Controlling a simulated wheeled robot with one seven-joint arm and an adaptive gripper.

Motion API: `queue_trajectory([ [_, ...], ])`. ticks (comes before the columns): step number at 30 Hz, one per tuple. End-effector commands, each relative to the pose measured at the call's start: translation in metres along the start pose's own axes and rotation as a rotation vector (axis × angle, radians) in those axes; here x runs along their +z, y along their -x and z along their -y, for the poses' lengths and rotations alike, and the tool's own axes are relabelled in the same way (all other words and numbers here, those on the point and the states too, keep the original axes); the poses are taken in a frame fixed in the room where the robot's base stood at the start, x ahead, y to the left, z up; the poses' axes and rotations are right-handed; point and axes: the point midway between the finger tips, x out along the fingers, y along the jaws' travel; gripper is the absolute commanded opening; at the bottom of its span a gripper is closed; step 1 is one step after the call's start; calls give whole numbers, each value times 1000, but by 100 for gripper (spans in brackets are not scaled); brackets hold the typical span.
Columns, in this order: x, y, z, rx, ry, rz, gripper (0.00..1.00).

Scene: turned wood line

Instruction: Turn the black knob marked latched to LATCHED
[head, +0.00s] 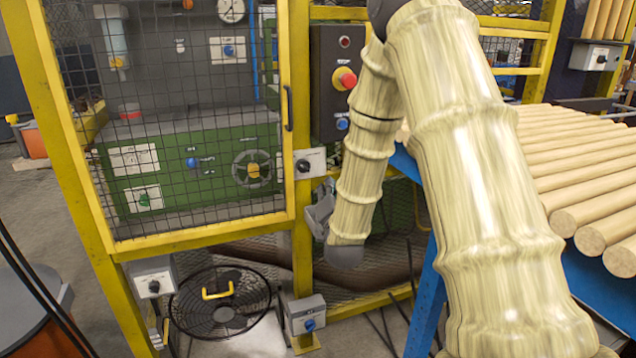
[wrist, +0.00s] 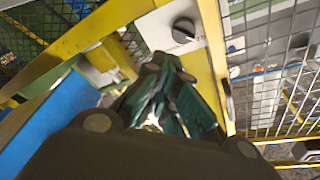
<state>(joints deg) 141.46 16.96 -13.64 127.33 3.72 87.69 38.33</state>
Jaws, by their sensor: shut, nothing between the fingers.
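A black knob (head: 303,165) sits on a light grey box on the yellow post, right of the mesh door. Its label is too small to read. What looks like the same knob shows in the wrist view (wrist: 184,30), on its pale plate, above the fingertips, with a light line across its face. My gripper (head: 319,213) is beside and below that box in the head view, partly hidden by my arm. In the wrist view my gripper (wrist: 165,95) has its dark green fingers together, empty and apart from the knob.
Another box with a black knob (head: 153,286) is at the lower left, its label unreadable. The door handle (head: 289,108) is just above the post box. A red stop button (head: 344,78) and the blue stand (head: 425,290) with wooden rods (head: 575,214) lie right.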

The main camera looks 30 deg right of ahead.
Motion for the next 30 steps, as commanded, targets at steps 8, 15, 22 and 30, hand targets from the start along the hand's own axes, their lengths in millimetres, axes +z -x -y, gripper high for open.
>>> queue_trajectory([
  [8,-29,-15,7,-40,-53,-85,0],
  [15,-31,-46,9,-41,-51,-85,0],
  [22,-34,-84,10,-41,-51,-84,0],
  [30,-18,-105,11,-40,-50,-79,0],
])
